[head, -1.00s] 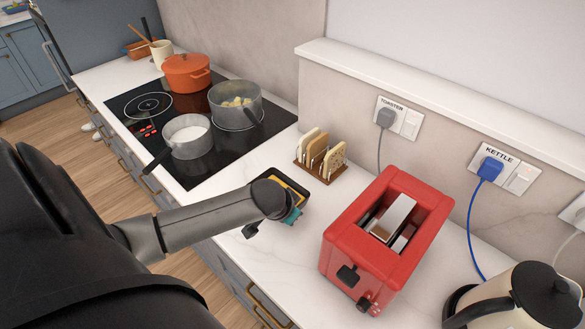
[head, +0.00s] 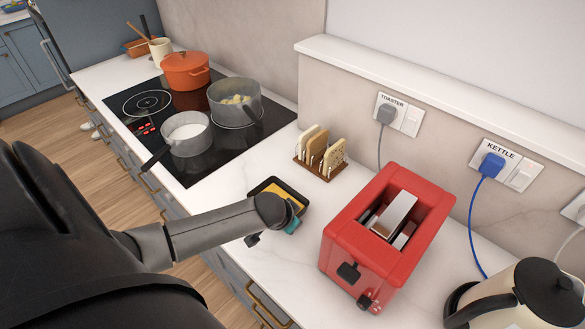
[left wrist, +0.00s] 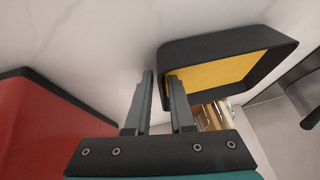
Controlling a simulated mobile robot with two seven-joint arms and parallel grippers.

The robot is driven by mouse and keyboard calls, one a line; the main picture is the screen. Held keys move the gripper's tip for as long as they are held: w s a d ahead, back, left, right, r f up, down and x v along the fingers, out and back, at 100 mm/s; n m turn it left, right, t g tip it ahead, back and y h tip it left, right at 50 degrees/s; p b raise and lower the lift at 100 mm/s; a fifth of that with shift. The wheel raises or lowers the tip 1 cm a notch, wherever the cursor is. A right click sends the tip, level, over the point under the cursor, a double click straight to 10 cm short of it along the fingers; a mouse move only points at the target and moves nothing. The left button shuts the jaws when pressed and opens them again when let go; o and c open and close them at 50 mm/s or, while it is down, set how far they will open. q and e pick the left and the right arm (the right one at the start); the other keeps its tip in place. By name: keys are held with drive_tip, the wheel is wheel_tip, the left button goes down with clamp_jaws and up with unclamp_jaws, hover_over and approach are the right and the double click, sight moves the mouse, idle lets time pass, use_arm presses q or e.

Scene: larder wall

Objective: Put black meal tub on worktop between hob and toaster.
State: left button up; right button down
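The black meal tub (head: 298,186), with yellow contents, is at the worktop (head: 232,165) between the hob (head: 208,163) and the red toaster (head: 372,262). I cannot tell if its base touches the surface. My left gripper (head: 288,213) is at the tub's near side, partly hidden behind my wrist. In the left wrist view the tub (left wrist: 212,45) looks tilted, and the fingers (left wrist: 161,85) straddle its end wall, one inside against the yellow. They look shut on that wall, though contact on the outer side is hard to see. My right gripper is not in view.
A toast rack (head: 319,163) stands just behind the tub. Pans and an orange pot (head: 186,71) stand on the hob. A kettle (head: 520,298) is at the lower right. White worktop is clear between the tub and the toaster.

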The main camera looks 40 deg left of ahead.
use_arm(q)
drive_tip(key=shift+o, duration=0.6)
drive_tip(key=shift+r, duration=0.25)
drive_tip(key=p+v, duration=0.2)
drive_tip(key=v, duration=1)
drive_tip(key=shift+p, duration=0.4)
drive_tip(key=shift+f, duration=0.1)
